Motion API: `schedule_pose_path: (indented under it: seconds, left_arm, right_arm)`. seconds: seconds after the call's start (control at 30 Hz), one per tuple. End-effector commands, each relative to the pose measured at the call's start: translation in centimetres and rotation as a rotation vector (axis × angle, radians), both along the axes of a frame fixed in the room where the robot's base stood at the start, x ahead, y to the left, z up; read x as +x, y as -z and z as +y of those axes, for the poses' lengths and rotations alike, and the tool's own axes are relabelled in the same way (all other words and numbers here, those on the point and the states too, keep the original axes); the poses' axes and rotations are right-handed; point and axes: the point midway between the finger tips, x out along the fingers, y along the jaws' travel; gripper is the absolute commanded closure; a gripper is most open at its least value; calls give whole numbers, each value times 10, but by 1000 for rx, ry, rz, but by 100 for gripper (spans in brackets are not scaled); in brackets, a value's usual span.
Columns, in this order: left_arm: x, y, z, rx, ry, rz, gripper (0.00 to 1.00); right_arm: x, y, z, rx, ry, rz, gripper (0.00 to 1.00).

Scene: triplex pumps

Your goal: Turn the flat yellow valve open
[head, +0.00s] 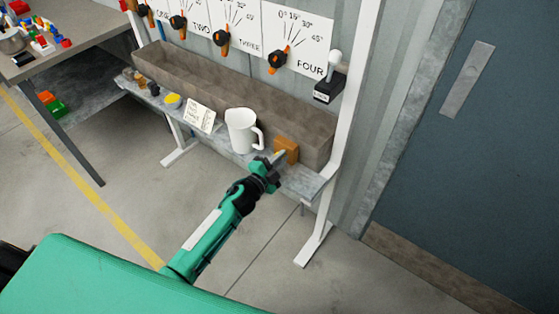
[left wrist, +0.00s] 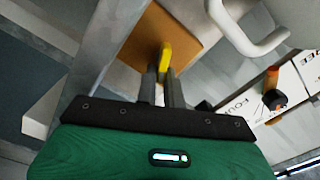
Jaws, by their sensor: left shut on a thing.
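The flat yellow valve (left wrist: 165,56) stands on an orange-brown block (left wrist: 178,27) in the left wrist view. In the head view the block (head: 287,148) sits near the right end of the grey shelf, and a little yellow of the valve (head: 279,155) shows beside my gripper. My left gripper (head: 267,168) reaches to the front of the block. In the left wrist view its two fingers (left wrist: 160,82) are close together on the valve's near end. My right gripper is in neither view.
A white jug (head: 242,131) stands just left of the block; its handle (left wrist: 262,44) is close to my gripper. A long brown trough (head: 220,95) runs behind. A white frame post (head: 350,80) stands at right. Orange-handled valves (head: 278,58) hang above. Floor in front is clear.

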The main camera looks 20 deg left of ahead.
Motion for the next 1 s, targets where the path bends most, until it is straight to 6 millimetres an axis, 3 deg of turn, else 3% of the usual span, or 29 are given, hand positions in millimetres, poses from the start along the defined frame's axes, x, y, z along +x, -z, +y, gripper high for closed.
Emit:
schedule_pose_path:
  seconds: [0.07,0.2,0.5,1.0]
  left_arm:
    - [0,4,-1,68,1,-25,100]
    - [-1,6,-2,183,0,-65,100]
    - [-1,9,-2,376,1,-134,100]
    - [-1,10,-3,483,2,-174,100]
  right_arm:
    - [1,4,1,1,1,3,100]
    - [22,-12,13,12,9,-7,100]
    - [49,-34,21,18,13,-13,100]
    - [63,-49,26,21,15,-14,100]
